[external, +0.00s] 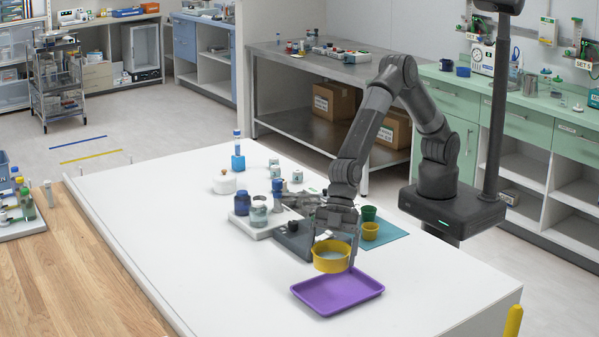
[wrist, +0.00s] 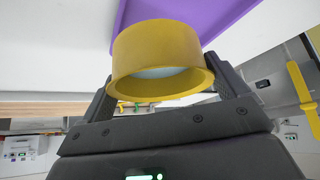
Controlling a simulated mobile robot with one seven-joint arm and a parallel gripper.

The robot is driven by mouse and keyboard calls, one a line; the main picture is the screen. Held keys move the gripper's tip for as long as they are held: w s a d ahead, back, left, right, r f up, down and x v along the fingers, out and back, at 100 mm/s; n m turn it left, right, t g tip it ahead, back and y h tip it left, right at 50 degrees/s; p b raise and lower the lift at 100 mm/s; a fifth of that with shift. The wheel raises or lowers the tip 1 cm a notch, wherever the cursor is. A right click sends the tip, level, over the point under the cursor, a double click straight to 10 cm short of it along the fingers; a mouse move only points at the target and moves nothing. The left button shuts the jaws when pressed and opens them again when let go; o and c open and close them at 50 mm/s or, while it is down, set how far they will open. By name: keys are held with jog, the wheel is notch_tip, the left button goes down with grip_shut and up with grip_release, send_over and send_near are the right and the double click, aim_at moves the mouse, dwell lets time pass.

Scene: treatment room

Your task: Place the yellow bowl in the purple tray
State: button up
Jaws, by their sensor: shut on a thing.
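The yellow bowl (external: 331,257) is held in my gripper (external: 337,248), just behind the far edge of the purple tray and seemingly above the table. In the wrist view the bowl (wrist: 160,60) sits between the two fingers of my gripper (wrist: 165,92), with its rim facing the camera. The purple tray (external: 337,294) lies flat and empty on the white table; part of it also shows in the wrist view (wrist: 215,14) beyond the bowl. The exact gap between bowl and tray cannot be told.
A green cup (external: 368,213) and a small yellow cup (external: 370,231) stand on a blue mat (external: 397,235) right of my gripper. A board with jars (external: 258,212) lies to the left. The white table (external: 225,300) is clear left of the tray.

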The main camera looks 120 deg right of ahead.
aim_at(338, 270)
jog(key=a, duration=0.1)
jog(key=a+f, duration=0.2)
jog(key=shift+w+a+f, duration=0.2)
jog(key=shift+w+a, duration=0.1)
jog(key=shift+a, duration=0.1)
jog(key=shift+f, duration=1.95)
jog(key=shift+f, duration=0.15)
jog(key=o, duration=0.8)
jog(key=shift+s+d+r, duration=0.1)
jog(key=shift+s+r, duration=0.05)
jog(key=shift+r, duration=0.3)
jog(key=v, duration=1.1)
jog(key=shift+s+d+r, duration=0.1)
jog(key=shift+d+r, duration=0.05)
